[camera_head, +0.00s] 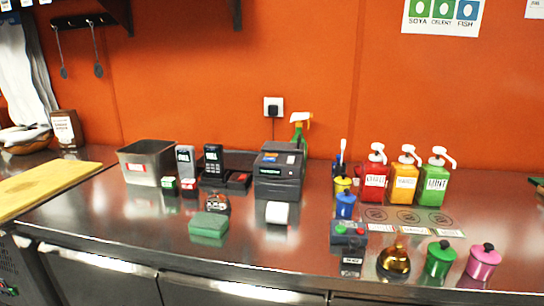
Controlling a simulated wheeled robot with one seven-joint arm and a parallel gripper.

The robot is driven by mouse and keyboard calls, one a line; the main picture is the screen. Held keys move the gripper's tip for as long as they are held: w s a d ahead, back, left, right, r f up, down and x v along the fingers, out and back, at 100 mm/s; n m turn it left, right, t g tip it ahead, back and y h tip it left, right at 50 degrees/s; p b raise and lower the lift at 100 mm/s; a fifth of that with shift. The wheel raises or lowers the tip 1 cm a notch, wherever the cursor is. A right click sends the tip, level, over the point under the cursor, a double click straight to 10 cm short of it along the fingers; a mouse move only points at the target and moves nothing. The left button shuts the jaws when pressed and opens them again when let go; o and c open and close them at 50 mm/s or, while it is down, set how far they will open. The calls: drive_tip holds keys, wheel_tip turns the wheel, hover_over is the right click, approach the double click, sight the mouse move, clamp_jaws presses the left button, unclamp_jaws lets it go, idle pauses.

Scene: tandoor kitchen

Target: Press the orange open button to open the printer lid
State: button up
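The dark printer (277,184) stands on the steel counter near the middle, against the orange wall. Its lid (280,158) looks shut. A thin greenish strip shows on its front, and a white paper piece (277,212) lies just in front of it. My gripper is not in view.
A green-and-orange spray bottle (299,134) stands behind the printer. Red, orange and green pump bottles (404,184) stand right. A green sponge (208,226) lies in front.

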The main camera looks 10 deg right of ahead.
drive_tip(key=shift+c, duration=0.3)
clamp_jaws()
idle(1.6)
